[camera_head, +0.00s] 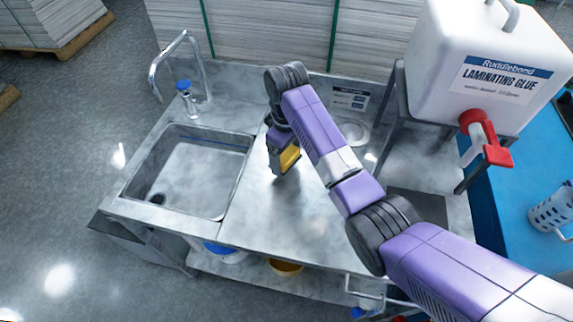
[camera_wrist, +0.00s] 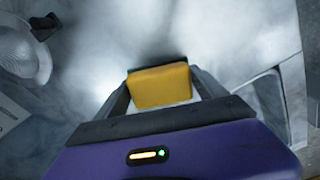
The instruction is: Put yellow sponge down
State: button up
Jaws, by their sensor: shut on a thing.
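My gripper (camera_head: 279,152) is over the bare metal counter (camera_head: 262,205), to the right of the sink. It is shut on the yellow sponge (camera_head: 289,158), which sits between the two fingers. In the wrist view the yellow sponge (camera_wrist: 158,86) shows a flat yellow face with a pale strip below it and a dark edge above, and a finger on each side. The sponge is close to the counter top. I cannot tell whether its lower side touches the metal.
The sink (camera_head: 187,170) with a tap (camera_head: 178,62) is on the left. A white glue container (camera_head: 455,40) with a red tap (camera_head: 487,138) stands on a rack at the right. A round pale dish (camera_head: 354,131) lies behind my arm. The front counter is clear.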

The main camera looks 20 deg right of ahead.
jog(key=shift+f, duration=2.2)
